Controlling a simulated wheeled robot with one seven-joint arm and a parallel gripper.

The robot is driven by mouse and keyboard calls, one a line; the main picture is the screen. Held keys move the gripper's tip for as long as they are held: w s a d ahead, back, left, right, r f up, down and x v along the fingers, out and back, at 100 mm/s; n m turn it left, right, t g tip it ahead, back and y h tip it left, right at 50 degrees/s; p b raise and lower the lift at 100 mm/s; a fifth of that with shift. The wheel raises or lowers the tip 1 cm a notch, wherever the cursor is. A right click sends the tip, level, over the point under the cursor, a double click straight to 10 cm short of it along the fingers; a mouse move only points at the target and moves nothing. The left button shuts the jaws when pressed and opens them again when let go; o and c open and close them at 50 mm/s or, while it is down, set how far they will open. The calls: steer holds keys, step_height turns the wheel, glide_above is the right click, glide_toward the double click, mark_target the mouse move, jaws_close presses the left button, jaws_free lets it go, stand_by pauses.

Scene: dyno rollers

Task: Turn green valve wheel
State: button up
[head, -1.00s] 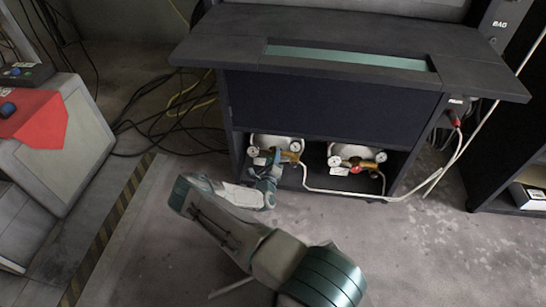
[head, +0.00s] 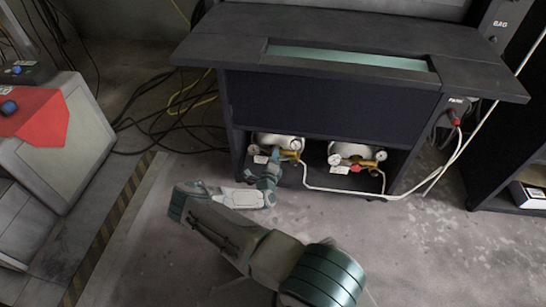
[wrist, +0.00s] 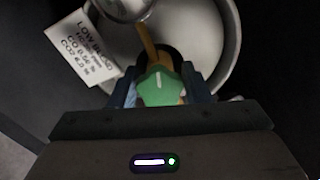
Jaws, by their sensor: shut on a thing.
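The green valve wheel (wrist: 160,88) sits between my fingers in the wrist view, with a white mark on its face. My gripper (wrist: 161,94) is shut on it, one blue-grey finger on each side. In the head view my gripper (head: 273,162) reaches into the left part of the cabinet's low shelf, at the left gas cylinder (head: 275,140). The wheel cannot be made out there, behind my gripper. A brass fitting (wrist: 147,42) runs up from the wheel in the wrist view, toward a round gauge.
A pale hose (head: 325,189) runs along the front.

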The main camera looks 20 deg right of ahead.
steer(key=shift+s+f, duration=0.1)
steer(key=shift+f, duration=0.1)
steer(key=o, duration=1)
steer(key=shift+a, duration=0.15)
steer(key=shift+c, duration=0.2)
steer(key=shift+r, duration=0.1)
steer(key=p+v, duration=0.4)
steer(key=v, duration=0.9)
steer(key=shift+s, duration=0.3)
steer(key=shift+s+a, duration=0.1)
steer(key=shift+a, duration=0.1)
